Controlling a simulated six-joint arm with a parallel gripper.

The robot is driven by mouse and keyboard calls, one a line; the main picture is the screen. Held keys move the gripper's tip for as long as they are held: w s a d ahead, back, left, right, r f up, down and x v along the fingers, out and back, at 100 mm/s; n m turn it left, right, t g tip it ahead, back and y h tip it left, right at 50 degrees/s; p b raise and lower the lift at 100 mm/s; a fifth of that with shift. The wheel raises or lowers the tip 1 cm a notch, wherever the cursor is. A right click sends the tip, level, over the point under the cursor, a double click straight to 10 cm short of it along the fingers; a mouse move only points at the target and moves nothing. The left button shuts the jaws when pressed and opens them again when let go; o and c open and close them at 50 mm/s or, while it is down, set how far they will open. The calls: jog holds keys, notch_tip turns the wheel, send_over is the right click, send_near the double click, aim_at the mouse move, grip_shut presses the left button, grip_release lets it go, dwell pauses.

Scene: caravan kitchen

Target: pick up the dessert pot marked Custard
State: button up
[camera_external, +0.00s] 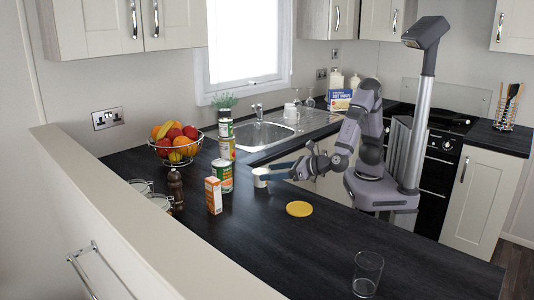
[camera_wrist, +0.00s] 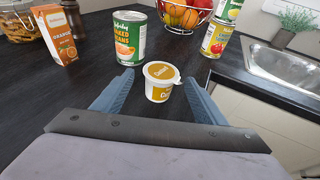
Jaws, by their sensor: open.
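The Custard dessert pot (camera_wrist: 159,82) is a small white tub with a mustard-yellow lid and label, upright on the dark worktop. In the wrist view it sits between the tips of my open gripper (camera_wrist: 156,88), with a gap on each side. In the external view the pot (camera_external: 260,178) stands right of the baked beans can, and my gripper (camera_external: 271,174) reaches it from the right, partly overlapping it.
A baked beans can (camera_wrist: 130,38) stands close behind the pot, to its left. An orange juice carton (camera_external: 213,195), a fruit basket (camera_external: 177,146) and stacked cans (camera_external: 226,148) are nearby. The sink (camera_external: 262,134) is behind.

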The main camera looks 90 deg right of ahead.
aim_at(260, 172)
jog(key=x, duration=0.4)
jog(key=shift+d+r+p, duration=0.1)
jog(key=shift+r+p, duration=0.15)
jog(key=shift+p, duration=0.15)
jog(key=shift+w+d+f, duration=0.15)
jog(key=shift+w+f, duration=0.05)
jog(key=shift+w, duration=0.35)
jog(key=c, duration=0.7)
